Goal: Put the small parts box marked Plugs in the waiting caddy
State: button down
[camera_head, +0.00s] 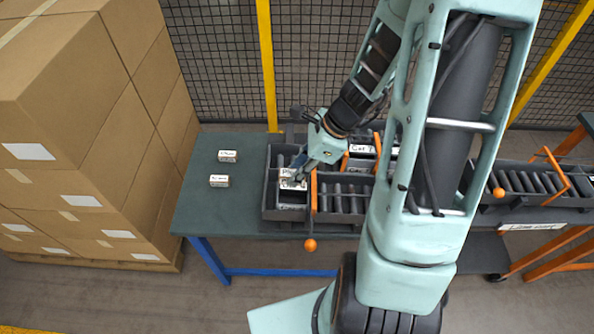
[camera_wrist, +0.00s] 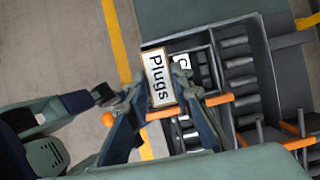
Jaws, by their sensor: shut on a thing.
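The small parts box marked Plugs (camera_wrist: 159,77) shows its white label in the wrist view. My gripper (camera_wrist: 148,98) is shut on it, one finger on each side. In the head view my gripper (camera_head: 297,174) holds the box (camera_head: 288,173) over the left end of the roller line. A dark caddy (camera_head: 290,197) stands there just below the box, inside the line's rails. Its inside is mostly hidden by the box and fingers. I cannot tell whether the box touches the caddy.
Two other small labelled boxes (camera_head: 228,155) (camera_head: 219,181) lie on the green table (camera_head: 195,208). An orange gate bar (camera_head: 313,190) crosses the line just right of the caddy. Another caddy with a white label (camera_head: 362,149) stands farther right. Large cartons (camera_head: 75,130) are stacked at left.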

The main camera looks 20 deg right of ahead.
jog(key=shift+f, duration=0.1)
jog(key=shift+f+b, duration=3.5)
jog(key=shift+f, duration=0.4)
jog(key=c, duration=1.6)
grip_release()
jog(key=shift+r, duration=0.15)
jog(key=v, duration=1.1)
notch_tip(320, 180, up, 9)
jog(key=p, duration=0.8)
send_over(297, 189)
jog(key=s+d, duration=0.4)
jog(key=shift+d+f+b, duration=0.15)
jog(key=shift+f+b, duration=0.1)
jog(key=shift+b, duration=0.1)
